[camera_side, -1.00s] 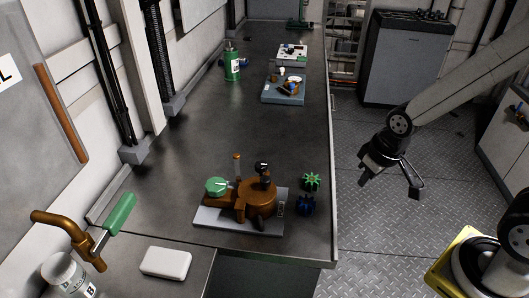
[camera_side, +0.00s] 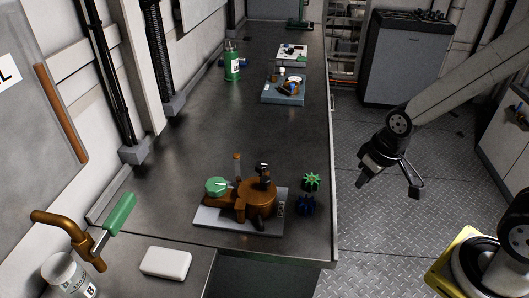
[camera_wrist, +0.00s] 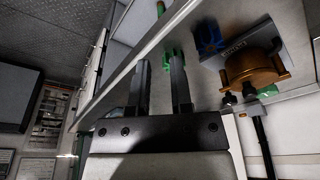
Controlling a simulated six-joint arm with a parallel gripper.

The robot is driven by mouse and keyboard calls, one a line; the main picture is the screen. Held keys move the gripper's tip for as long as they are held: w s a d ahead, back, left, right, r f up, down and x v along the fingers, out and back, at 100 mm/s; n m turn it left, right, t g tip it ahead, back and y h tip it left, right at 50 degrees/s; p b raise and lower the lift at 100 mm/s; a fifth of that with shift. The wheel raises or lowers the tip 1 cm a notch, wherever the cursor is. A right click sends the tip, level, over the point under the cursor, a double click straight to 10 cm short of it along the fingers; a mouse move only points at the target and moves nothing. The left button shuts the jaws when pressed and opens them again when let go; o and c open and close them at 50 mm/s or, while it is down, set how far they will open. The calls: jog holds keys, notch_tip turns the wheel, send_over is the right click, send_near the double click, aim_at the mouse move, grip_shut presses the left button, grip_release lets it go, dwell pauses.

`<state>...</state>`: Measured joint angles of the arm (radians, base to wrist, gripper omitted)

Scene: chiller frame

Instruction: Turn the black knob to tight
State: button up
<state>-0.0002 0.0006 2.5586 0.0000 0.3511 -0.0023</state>
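The black knob (camera_side: 264,170) sits on top of the brown-orange valve body (camera_side: 257,196), which stands on a light grey plate (camera_side: 215,218) near the bench's front right edge. A round green knob (camera_side: 216,185) is on the valve's left side. My gripper (camera_side: 391,186) hangs over the floor to the right of the bench, well apart from the valve. Its two fingers are spread with nothing between them. In the wrist view my gripper (camera_wrist: 162,75) shows two separated fingers, with the valve body (camera_wrist: 256,68) beyond them to the right.
The bench (camera_side: 225,120) is clear in the middle.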

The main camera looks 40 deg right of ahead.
jog(key=o, duration=0.3)
jog(key=shift+w, duration=0.2)
jog(key=o, duration=0.3)
jog(key=shift+w+a+r+n, duration=0.1)
jog(key=shift+w+a+n, duration=0.05)
jog(key=shift+w+n, duration=0.15)
notch_tip(320, 180, up, 5)
jog(key=n+g, duration=0.2)
jog(key=n, duration=1.4)
send_over(261, 164)
jog(key=shift+s+d, duration=0.3)
jog(key=shift+d, duration=0.15)
jog(key=shift+w+a+r+n+g, duration=0.1)
jog(key=shift+w+a+n+g, duration=0.3)
jog(key=shift+n, duration=0.3)
jog(key=shift+f, duration=3.9)
